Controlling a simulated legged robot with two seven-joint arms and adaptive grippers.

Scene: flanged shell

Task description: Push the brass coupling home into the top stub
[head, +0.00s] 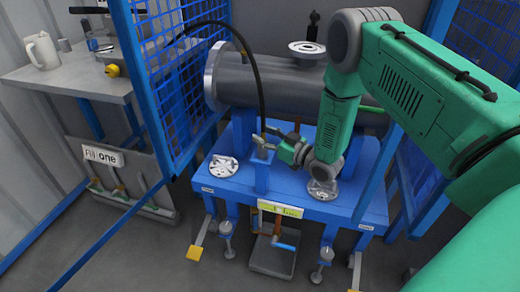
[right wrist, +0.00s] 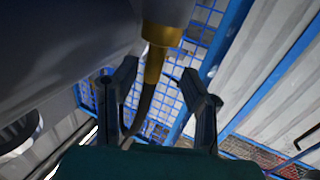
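My right gripper (head: 270,141) is by the top of a blue post (head: 262,172) on the blue bench, in front of the grey flanged shell (head: 275,82). In the right wrist view its two dark fingers (right wrist: 160,72) stand apart. A brass piece (right wrist: 160,42), which looks like the coupling, shows just past the fingertips, below a grey rounded part. I cannot tell whether it touches a finger. A black hose (head: 258,70) arcs down to beside the right gripper. A round flanged stub (head: 307,47) stands on top of the shell. My left gripper is not in view.
The blue bench (head: 225,190) carries two round flange-like pieces, at the left (head: 223,167) and the right (head: 322,190). Blue mesh panels (head: 185,80) flank the shell. A side table (head: 60,75) with a white jug (head: 41,50) is at the left.

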